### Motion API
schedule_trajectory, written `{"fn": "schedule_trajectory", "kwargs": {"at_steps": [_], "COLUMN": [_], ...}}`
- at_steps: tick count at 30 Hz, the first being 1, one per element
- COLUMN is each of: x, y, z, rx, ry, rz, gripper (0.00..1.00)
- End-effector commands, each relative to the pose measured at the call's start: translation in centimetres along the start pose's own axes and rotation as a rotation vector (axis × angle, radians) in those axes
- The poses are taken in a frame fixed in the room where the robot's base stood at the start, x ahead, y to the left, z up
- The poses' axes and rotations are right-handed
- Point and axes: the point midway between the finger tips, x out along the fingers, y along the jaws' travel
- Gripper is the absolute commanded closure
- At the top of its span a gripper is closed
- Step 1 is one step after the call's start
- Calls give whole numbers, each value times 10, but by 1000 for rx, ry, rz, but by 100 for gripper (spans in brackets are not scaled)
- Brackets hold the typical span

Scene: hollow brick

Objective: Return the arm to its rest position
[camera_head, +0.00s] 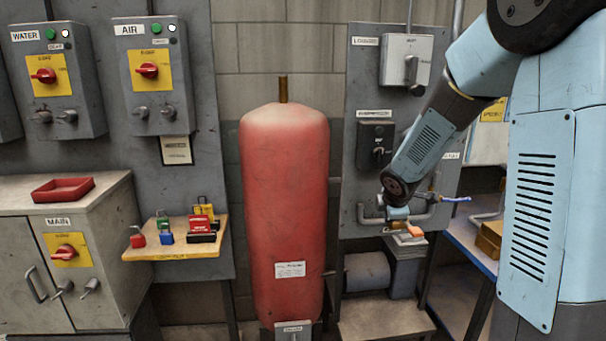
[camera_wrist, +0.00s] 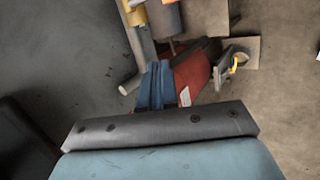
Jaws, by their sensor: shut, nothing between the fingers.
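My arm hangs down from the upper right in the head view, its elbow bent and its forearm slanting down and left. My gripper (camera_head: 398,213) is at the lower end, small and partly hidden by the dark wrist joint; it is shut and empty. It is in front of the grey pipe and valve on the right panel. In the wrist view, a dark bar with bolts and a pale blue housing of mine fill the bottom. Beyond them are a blue part (camera_wrist: 157,86) and a red part (camera_wrist: 191,72) with a white label. Fingertips are not clear there.
A large red tank (camera_head: 285,200) stands left of the arm. The right panel (camera_head: 360,80) carries a grey switch box (camera_head: 404,60) and a black box (camera_head: 375,145) close to the forearm. A shelf with several padlocks (camera_head: 170,255) is at left. A blue-edged table (camera_head: 468,250) is at right.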

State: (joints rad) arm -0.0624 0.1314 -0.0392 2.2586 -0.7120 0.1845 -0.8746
Motion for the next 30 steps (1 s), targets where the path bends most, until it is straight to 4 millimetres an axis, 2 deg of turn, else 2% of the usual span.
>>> {"fn": "schedule_trajectory", "kwargs": {"at_steps": [1, 3, 8, 14, 21, 30], "x": [-19, -41, -90, -147, -210, -275], "y": [0, -3, -16, -40, -80, -140], "z": [6, 13, 26, 37, 41, 31], "rx": [67, 166, 390, 666, 990, 1362], "ry": [-13, -29, -57, -74, -70, -36], "rz": [7, 6, 2, -9, -39, -108], "gripper": [100, 100, 100, 100, 100, 100]}}
